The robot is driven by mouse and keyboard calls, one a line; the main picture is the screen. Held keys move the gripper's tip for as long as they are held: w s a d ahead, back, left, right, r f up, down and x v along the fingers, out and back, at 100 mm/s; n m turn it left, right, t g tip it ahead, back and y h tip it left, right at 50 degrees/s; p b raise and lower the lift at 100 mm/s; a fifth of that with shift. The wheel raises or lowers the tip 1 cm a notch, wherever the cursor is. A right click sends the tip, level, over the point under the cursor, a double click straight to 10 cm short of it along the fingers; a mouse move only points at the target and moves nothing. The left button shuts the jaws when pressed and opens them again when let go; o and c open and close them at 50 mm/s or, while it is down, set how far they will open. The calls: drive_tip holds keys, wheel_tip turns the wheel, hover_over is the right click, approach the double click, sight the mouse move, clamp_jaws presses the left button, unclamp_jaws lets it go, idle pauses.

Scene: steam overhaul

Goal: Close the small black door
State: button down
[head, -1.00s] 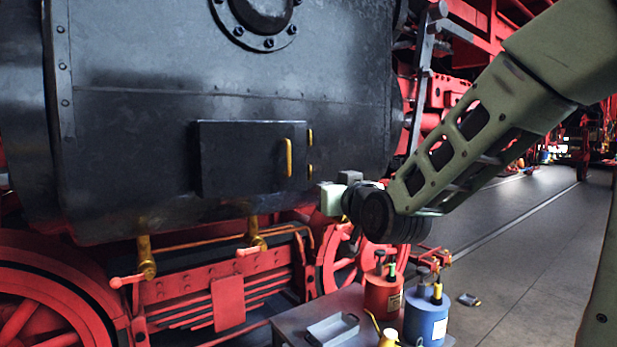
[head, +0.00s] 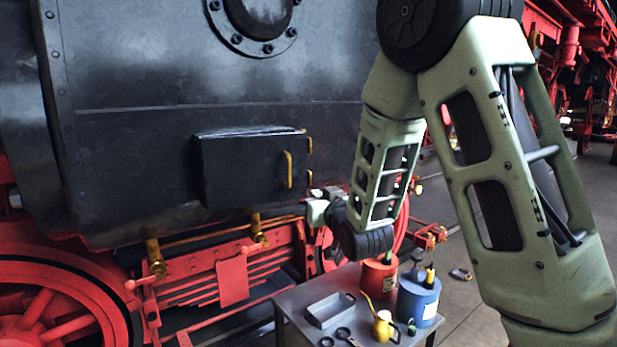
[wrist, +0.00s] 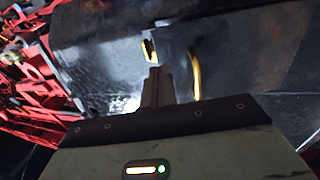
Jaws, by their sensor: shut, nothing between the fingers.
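The small black door (head: 245,170) is a dark rectangular panel low on the black tank side in the head view. A brass handle (head: 288,169) stands near its right edge, and small brass fittings (head: 309,145) sit just beyond that edge. A pale band shows along its top; I cannot tell how far it stands from flush. My gripper (head: 316,193) is just right of and below the door's lower right corner. In the wrist view its shut, empty fingers (wrist: 156,82) point toward the dark surface, with the handle (wrist: 196,75) to their right and a brass fitting (wrist: 149,50) beyond.
A grey table (head: 290,302) below holds a tray (head: 330,311), a yellow oil can (head: 384,326), a red can (head: 379,277) and a blue can (head: 418,298). Red wheels and framework lie under the tank. Open floor is at right behind my arm.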

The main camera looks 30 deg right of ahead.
sight(305, 186)
drive_tip(key=p+x, duration=0.2)
drive_tip(key=x, duration=0.3)
drive_tip(key=shift+r, duration=0.15)
drive_tip(key=shift+w+d+p, duration=0.15)
drive_tip(key=shift+w+p, duration=0.3)
drive_tip(key=shift+w, duration=0.1)
drive_tip(key=shift+f, duration=0.2)
drive_tip(key=shift+w+f+b, duration=0.1)
drive_tip(key=shift+w+b, duration=0.15)
drive_tip(key=shift+b, duration=0.2)
drive_tip(key=w+y+b, duration=0.1)
drive_tip(key=w+d+n+b, duration=0.1)
drive_tip(key=w+b, duration=0.1)
drive_tip(key=w+y+b, duration=0.1)
drive_tip(key=w+b, duration=0.1)
drive_tip(key=shift+w+d+n+y, duration=0.2)
drive_tip(key=shift+d+n+y, duration=0.05)
drive_tip(key=shift+n+y, duration=0.05)
drive_tip(key=shift+w+b, duration=0.25)
drive_tip(key=shift+b, duration=0.1)
drive_tip(key=shift+r+n+y, duration=0.3)
drive_tip(key=shift+r, duration=0.05)
